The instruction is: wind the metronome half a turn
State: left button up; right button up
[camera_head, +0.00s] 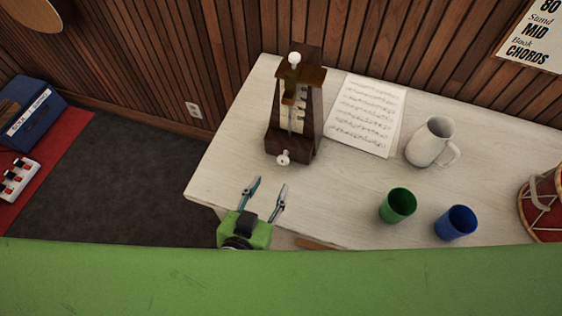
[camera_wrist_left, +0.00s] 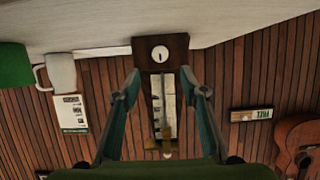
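The metronome (camera_head: 308,130) is a dark brown wooden pyramid standing upright near the table's left end. Its pale round winding key (camera_head: 283,157) sits low on the front side; a white knob (camera_head: 295,58) shows at the top. In the left wrist view, which is upside down, the key (camera_wrist_left: 160,54) appears as a white disc with a dark slot-like mark, between and beyond my fingertips. My left gripper (camera_head: 270,185) is open and empty, its fingers pointing toward the key with a gap between. My right gripper is not in view.
Sheet music (camera_head: 366,115) lies right of the metronome. A white jug (camera_head: 427,143), a green cup (camera_head: 397,205), a blue cup (camera_head: 456,222) and a red drum (camera_head: 544,205) stand farther right on the pale table (camera_head: 345,190). The tabletop around the key is bare.

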aim_at(283, 163)
pick_arm(q)
jog(key=p+x, duration=0.1)
jog(key=x, duration=0.9)
jog(key=shift+w+f+p, duration=0.1)
jog(key=shift+w+p, duration=0.1)
jog(key=shift+p, duration=0.15)
jog(key=c, duration=1.1)
